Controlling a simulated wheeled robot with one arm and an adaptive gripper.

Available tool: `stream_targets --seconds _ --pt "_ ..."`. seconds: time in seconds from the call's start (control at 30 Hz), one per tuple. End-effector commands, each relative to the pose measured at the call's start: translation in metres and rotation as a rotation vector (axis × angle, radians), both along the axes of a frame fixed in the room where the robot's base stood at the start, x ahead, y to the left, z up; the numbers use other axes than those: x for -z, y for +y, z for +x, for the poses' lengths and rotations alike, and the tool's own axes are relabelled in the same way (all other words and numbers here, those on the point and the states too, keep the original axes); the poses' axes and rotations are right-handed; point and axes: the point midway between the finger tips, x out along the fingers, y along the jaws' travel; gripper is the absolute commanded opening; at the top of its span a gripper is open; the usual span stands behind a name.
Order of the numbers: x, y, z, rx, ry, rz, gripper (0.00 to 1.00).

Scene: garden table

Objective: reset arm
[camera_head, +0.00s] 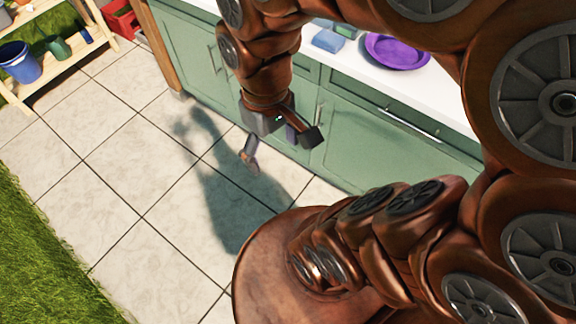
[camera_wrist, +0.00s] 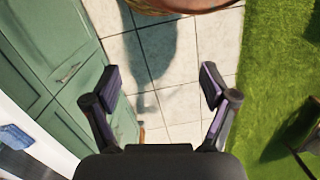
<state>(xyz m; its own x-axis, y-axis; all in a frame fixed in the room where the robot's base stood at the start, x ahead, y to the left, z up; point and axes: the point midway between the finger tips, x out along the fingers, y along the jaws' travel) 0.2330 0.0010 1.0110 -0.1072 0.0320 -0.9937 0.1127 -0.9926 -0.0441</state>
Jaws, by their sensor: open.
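My gripper (camera_head: 281,150) hangs from my bent copper-coloured arm, in front of the green cabinet and above the tiled floor. In the wrist view my gripper (camera_wrist: 160,85) has its two dark fingers spread wide apart. Nothing is between the fingers; only floor tiles and a shadow show past them. The fingers touch nothing that I can see.
The green cabinet (camera_head: 360,140) with a white countertop (camera_head: 437,90) stands close behind my gripper. A purple plate (camera_head: 397,51) and a blue block (camera_head: 329,40) lie on the countertop. A wooden shelf with a blue bucket (camera_head: 20,62) stands at upper left. Tiled floor (camera_head: 120,160) is clear.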

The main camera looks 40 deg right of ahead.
Motion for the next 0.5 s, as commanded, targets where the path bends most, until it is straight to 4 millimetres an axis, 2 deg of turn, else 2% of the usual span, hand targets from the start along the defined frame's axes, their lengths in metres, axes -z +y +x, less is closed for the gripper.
stream_targets --seconds 0.03,0.1,0.2,0.5 --pt "0.005 0.000 -0.014 0.027 0.014 -0.017 0.84" --pt "0.012 0.000 -0.028 0.066 0.035 -0.031 0.84" --pt "0.018 -0.001 -0.040 0.101 0.049 -0.045 0.84" --pt "0.019 -0.001 -0.043 0.114 0.052 -0.048 0.84"
